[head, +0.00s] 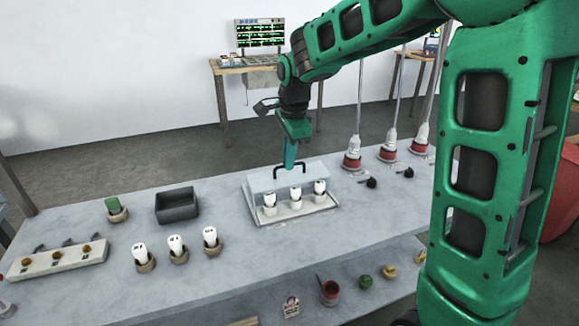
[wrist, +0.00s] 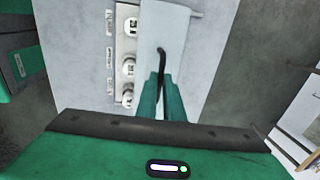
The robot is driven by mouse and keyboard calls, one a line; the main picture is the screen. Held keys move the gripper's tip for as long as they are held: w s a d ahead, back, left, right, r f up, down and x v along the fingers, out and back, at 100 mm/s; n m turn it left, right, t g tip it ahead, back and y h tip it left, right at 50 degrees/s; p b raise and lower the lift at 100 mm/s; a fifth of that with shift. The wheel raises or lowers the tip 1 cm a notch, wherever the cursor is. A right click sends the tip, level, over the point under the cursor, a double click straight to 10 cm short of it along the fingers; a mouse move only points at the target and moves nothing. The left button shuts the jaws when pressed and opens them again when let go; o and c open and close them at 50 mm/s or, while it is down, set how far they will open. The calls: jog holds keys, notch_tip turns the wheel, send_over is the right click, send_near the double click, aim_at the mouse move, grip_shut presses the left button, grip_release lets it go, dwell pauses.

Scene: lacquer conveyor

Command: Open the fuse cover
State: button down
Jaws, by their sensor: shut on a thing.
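The fuse cover (head: 263,182) is a pale, see-through box-like lid with a black handle on top. It stands on a light base tray (head: 290,215) on the bench, and three white fuses (head: 295,194) show at its front. My gripper (head: 290,166) points down from above and is shut on the black handle. In the wrist view the green fingers (wrist: 161,95) close around the handle (wrist: 162,62), with the cover (wrist: 150,20) under it and the fuses (wrist: 128,68) to its left. The fingertips partly hide the handle.
A switch strip (head: 55,262) lies far left. Red-based rods (head: 352,158) stand right of the cover. Bare bench lies between bin and cover.

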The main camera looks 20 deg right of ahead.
jog(key=w, duration=0.6)
jog(key=shift+r, duration=0.15)
jog(key=shift+w, duration=0.15)
jog(key=c, duration=1.9)
grip_release()
notch_tip(320, 180, up, 10)
jog(key=s, duration=0.2)
jog(key=shift+r, duration=0.2)
jog(key=shift+s, duration=0.1)
